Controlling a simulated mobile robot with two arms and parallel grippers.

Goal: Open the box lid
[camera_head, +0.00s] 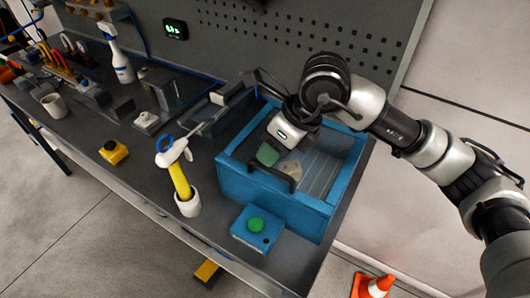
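A blue box (270,196) stands on the dark workbench right of centre. Its top looks open or covered by something clear; I cannot tell which. A green object (267,154) and a beige object (291,168) show inside it. A dark curved bar, perhaps a handle (271,174), runs along the box's front edge. My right gripper (268,121) is over the box's back left part, its arm coming in from the right. Its fingers are hard to make out against the dark bench, and I cannot tell whether it touches the box. My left gripper is not in view.
A blue button box with a green button (256,225) sits before the box. A white cup (188,206) holding a yellow-handled tool (180,181) stands left of it. A yellow block (113,152), spray bottle (121,63) and vise-like tool (216,111) are farther left. A pegboard (285,45) rises behind.

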